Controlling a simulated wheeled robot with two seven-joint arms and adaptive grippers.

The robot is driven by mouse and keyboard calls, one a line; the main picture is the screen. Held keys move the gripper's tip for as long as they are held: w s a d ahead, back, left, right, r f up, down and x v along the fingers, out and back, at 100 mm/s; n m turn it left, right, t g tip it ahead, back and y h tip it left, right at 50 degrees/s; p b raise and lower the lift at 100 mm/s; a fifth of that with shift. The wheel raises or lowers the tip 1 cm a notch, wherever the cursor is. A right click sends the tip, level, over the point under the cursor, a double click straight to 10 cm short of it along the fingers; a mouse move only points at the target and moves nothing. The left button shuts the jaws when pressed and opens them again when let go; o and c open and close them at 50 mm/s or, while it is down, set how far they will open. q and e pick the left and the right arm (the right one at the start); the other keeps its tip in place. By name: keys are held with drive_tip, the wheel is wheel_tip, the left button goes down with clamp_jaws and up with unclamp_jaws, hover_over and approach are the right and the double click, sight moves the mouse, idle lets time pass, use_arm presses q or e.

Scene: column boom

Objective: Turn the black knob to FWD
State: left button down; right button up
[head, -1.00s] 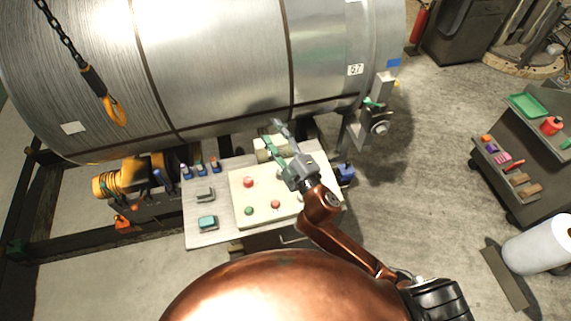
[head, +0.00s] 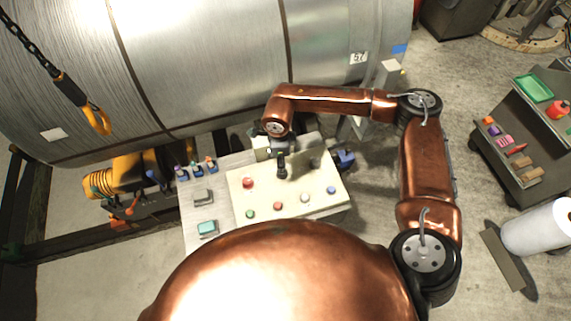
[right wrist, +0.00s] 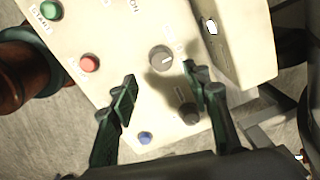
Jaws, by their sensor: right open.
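A grey knob (right wrist: 162,59) with a pale pointer line sits farther along the same row, just beyond the gap between the fingertips. My right gripper (right wrist: 163,84) is open and empty above the panel, fingers pointing down at it. In the head view the right gripper (head: 281,163) hangs over the panel's back part, where I cannot make out the black knob. My left gripper is not in view.
A red button (right wrist: 90,63), a green START button (right wrist: 50,10) and a blue button (right wrist: 145,137) share the panel. A raised box (right wrist: 220,35) stands at its edge. A large metal coil (head: 210,70) lies behind; a tool cart (head: 520,140) stands right.

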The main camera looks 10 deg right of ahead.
drive_tip(key=f, duration=0.3)
drive_tip(key=f+p, duration=0.1)
drive_tip(key=f, duration=0.3)
drive_tip(key=shift+w+d+f, duration=0.15)
drive_tip(key=shift+d+f, duration=0.05)
drive_tip(key=shift+f, duration=0.1)
drive_tip(key=shift+c, duration=0.3)
drive_tip(key=c, duration=1.1)
